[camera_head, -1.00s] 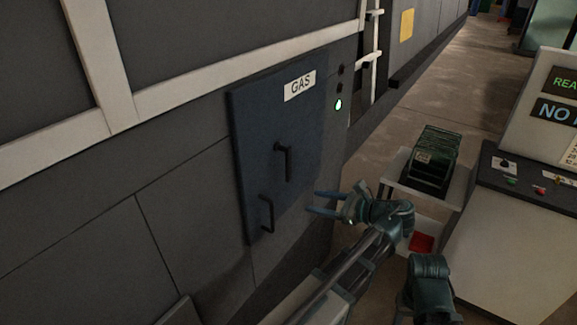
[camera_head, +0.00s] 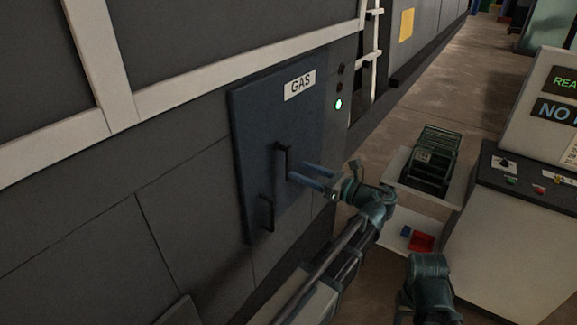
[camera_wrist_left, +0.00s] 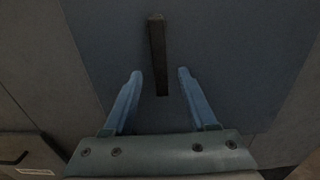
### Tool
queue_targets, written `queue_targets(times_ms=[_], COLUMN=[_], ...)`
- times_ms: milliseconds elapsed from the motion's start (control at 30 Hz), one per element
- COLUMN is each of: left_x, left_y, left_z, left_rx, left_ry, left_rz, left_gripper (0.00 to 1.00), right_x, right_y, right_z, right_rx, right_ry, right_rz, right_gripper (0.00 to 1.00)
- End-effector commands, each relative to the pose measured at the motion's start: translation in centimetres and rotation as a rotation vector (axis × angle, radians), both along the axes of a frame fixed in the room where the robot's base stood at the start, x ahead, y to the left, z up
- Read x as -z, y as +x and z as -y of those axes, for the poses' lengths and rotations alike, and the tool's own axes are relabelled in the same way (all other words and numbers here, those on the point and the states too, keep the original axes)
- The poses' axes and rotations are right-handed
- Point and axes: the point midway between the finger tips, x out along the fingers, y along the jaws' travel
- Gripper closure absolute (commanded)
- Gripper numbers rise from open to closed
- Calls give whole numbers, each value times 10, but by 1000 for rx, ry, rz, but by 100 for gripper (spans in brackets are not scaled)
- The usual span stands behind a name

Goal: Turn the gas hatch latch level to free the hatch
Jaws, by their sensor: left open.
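The gas hatch (camera_head: 262,115) is a dark blue panel marked GAS, closed flush against the grey machine wall. Its black latch lever (camera_head: 281,160) stands upright near the middle of the panel. A second black handle (camera_head: 266,212) sits lower left. My left gripper (camera_head: 297,171) is open just right of the lever's lower end. In the left wrist view the lever (camera_wrist_left: 157,50) stands upright between the two blue fingers (camera_wrist_left: 160,72), with a gap on both sides. I cannot tell how far the fingertips are from the panel.
A green light (camera_head: 338,104) glows beside the hatch. At right stand a cart with a dark crate (camera_head: 432,160) and a red item (camera_head: 421,242), and a control console (camera_head: 510,235). White rails (camera_head: 230,75) cross the wall above. Open floor lies behind the cart.

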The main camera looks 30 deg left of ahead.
Motion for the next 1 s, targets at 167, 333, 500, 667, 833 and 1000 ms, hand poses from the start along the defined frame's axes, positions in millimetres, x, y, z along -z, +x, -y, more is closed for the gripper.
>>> queue_targets(times_ms=[167, 333, 500, 667, 833, 1000], left_x=[0, 0, 0, 0, 0, 0], left_y=[2, 4, 4, 4, 4, 4], left_z=[-31, -47, -54, -54, -54, -54], left_rx=[-2, -1, 0, 0, 0, 0], left_ry=[0, 0, -1, -1, -1, -1], left_rz=[0, 0, 0, 0, 0, 0], left_gripper=[43, 43, 43, 43, 55, 86], right_x=[0, 0, 0, 0, 0, 0], right_y=[0, 0, 0, 0, 0, 0], right_z=[0, 0, 0, 0, 0, 0], right_rx=[0, 0, 0, 0, 0, 0], right_ry=[0, 0, 0, 0, 0, 0], right_rz=[0, 0, 0, 0, 0, 0], right_gripper=[50, 50, 50, 50, 50, 50])
